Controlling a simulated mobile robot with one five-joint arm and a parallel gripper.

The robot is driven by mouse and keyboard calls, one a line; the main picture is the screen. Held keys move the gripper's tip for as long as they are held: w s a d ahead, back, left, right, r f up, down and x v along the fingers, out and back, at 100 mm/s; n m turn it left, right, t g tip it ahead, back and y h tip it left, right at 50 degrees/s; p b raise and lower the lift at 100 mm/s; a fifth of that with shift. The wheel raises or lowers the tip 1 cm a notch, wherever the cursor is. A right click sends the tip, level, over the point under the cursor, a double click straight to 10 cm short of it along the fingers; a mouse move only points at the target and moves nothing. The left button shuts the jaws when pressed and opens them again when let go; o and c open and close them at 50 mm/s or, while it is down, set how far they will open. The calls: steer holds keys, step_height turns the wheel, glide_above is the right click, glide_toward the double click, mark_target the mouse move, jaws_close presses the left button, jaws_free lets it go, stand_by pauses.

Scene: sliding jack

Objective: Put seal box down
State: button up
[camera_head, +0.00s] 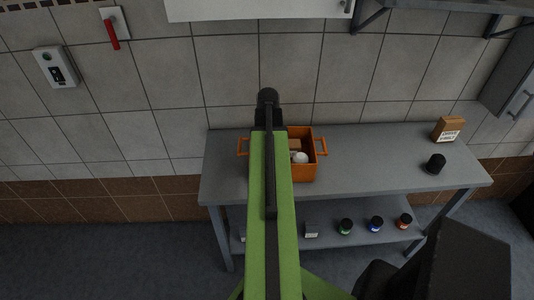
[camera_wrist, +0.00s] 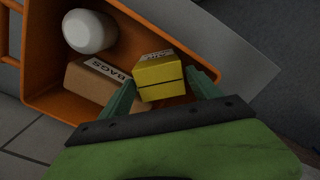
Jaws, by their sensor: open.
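A yellow box (camera_wrist: 158,78) with a dark line around it and a pale label on top, hard to read, lies in the orange crate (camera_wrist: 45,98) in the wrist view. It is likely the seal box. My gripper (camera_wrist: 163,80) is open, with one green finger on each side of the yellow box. I cannot tell whether the fingers touch it. In the head view the orange crate (camera_head: 304,174) stands on the grey table, and my arm hides its left part. The yellow box and my gripper's fingers are hidden there.
A brown box labelled BAGS (camera_wrist: 92,82) and a white round item (camera_wrist: 88,31) lie in the crate beside the yellow box. On the table (camera_head: 370,165), a brown box (camera_head: 447,128) and a black item (camera_head: 435,164) stand at the right. The table between is clear.

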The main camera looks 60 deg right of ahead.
step_height(320, 180, up, 8)
steer(key=p, duration=0.6)
steer(key=shift+f, duration=0.2)
steer(key=shift+f, duration=0.15)
steer(key=shift+w+a, duration=0.2)
steer(key=shift+w, duration=0.05)
steer(key=w+a+n, duration=0.1)
steer(key=w+a, duration=0.7)
steer(key=a, duration=0.2)
steer(key=w+a, duration=0.8)
steer(key=a, duration=0.3)
steer(key=w+a, duration=0.2)
steer(key=a, duration=1.2)
steer(key=w+a+n, duration=0.1)
steer(key=w+a, duration=0.1)
steer(key=a, duration=1.3)
steer(key=shift+n, duration=0.3)
